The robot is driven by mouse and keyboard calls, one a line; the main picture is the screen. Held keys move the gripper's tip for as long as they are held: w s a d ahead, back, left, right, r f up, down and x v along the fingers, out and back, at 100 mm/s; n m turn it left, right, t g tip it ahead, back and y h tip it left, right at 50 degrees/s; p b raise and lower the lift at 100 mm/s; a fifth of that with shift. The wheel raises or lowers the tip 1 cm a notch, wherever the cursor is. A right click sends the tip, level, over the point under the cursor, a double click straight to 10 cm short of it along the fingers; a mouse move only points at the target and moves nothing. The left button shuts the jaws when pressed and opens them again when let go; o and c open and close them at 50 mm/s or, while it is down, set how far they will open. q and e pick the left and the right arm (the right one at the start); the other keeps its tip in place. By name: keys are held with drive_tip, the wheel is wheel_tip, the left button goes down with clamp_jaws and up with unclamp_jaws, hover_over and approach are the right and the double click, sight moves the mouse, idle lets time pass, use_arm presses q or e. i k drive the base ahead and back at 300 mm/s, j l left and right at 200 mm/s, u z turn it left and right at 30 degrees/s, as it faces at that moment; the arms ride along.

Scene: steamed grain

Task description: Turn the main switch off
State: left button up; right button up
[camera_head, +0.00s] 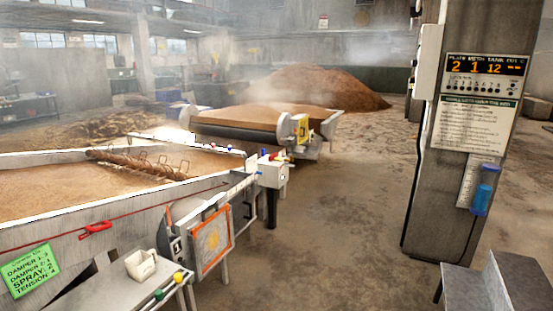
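I cannot pick out a part that is surely the main switch. A small white control box (272,172) with red and blue knobs on top stands at the near corner of the grain bed. A white box (428,62) is mounted on the left side of the concrete pillar (455,190); its front is turned away. A black display panel (485,78) with orange digits is on the pillar's front face, above a printed notice (476,125). Neither of my grippers is in view.
A long grain trough (60,243) with a red handle (96,228) fills the left. A metal bench (490,290) is at lower right. The middle floor (340,225) is clear.

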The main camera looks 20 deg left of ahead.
sight(273, 157)
drive_tip(key=i+u, duration=0.2)
drive_tip(key=u, duration=0.25)
drive_tip(key=i, duration=2.35)
drive_tip(key=j, duration=0.1)
